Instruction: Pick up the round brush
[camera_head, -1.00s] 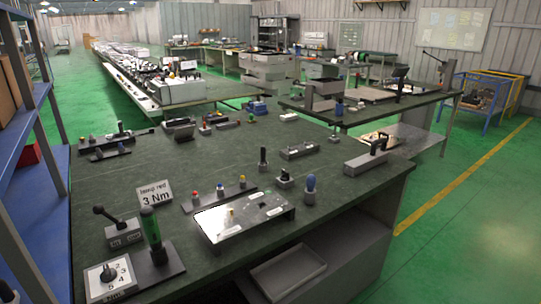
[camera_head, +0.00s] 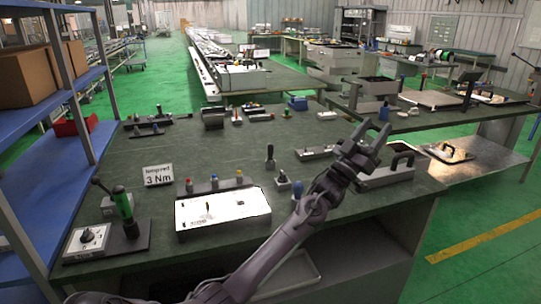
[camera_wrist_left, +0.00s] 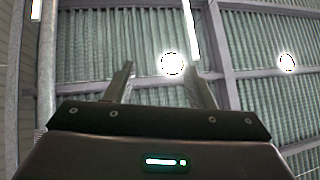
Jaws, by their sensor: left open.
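My left gripper (camera_head: 373,131) is open and empty, raised over the right part of the dark green bench (camera_head: 225,152), with its fingers pointing up and away. In the left wrist view its two fingers (camera_wrist_left: 160,82) stand apart with only the ceiling behind them. I cannot tell for sure which tool is the round brush. A dark upright handle (camera_head: 270,155) stands in a small holder left of the gripper. A blue-handled piece (camera_head: 298,188) stands close to my forearm, beside a small grey block (camera_head: 282,178).
A white plate fixture (camera_head: 225,208) lies at the bench front, with several coloured knobs behind it. A grey block with a black handle (camera_head: 388,175) is beside the gripper.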

